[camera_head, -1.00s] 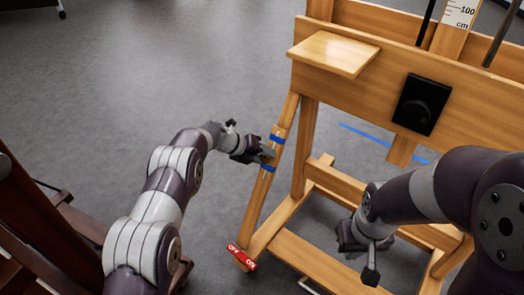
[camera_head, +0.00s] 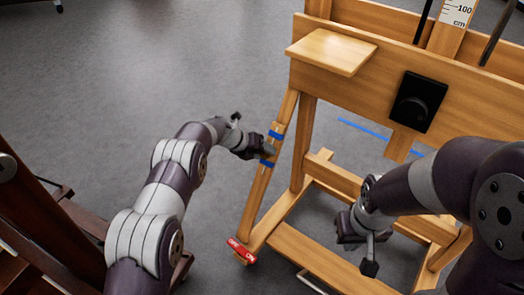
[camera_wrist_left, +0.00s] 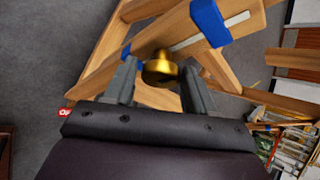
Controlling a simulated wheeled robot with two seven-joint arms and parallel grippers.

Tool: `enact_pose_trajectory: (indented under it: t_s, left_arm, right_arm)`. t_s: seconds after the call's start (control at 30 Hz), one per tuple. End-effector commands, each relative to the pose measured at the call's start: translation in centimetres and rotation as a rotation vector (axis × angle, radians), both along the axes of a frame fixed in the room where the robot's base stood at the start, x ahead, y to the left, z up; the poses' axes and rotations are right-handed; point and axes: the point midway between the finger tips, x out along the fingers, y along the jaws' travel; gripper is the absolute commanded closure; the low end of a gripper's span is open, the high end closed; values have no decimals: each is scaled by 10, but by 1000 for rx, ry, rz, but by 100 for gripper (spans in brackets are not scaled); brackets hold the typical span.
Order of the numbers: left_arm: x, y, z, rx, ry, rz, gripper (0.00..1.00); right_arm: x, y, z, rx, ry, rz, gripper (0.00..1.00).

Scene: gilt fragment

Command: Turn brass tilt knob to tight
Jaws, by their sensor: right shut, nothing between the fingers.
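The brass tilt knob (camera_wrist_left: 160,68) shows in the left wrist view, on the wooden leg of an easel. My left gripper (camera_wrist_left: 159,84) is open, with one finger on each side of the knob and small gaps visible. In the head view my left gripper (camera_head: 268,151) is at the slanted easel leg (camera_head: 262,185), between two blue bands; the knob is hidden there. My right gripper (camera_head: 358,250) is shut and empty, low in front of the easel's lower frame.
A wooden shelf (camera_head: 332,50) and a black panel with a dial (camera_head: 418,102) are on the easel above. A red OFF/ON tag (camera_head: 242,250) is at the leg's foot. Dark wooden furniture (camera_head: 35,235) stands at the left. Grey floor (camera_head: 130,70) is clear behind my left arm.

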Motion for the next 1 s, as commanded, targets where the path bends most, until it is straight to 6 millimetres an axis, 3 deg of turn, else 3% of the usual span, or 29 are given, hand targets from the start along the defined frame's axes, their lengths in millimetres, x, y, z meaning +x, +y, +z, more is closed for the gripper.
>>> enact_pose_trajectory:
  t_s: [0.37,0.8,1.0]
  left_arm:
    - [0,2,5,-2,-2,2,31]
    - [-33,60,81,-2,-1,4,31]
    - [-41,74,94,-1,-1,2,31]
  right_arm:
    - [0,0,2,0,0,0,100]
    - [0,0,39,0,0,0,100]
    - [0,0,43,0,0,0,100]
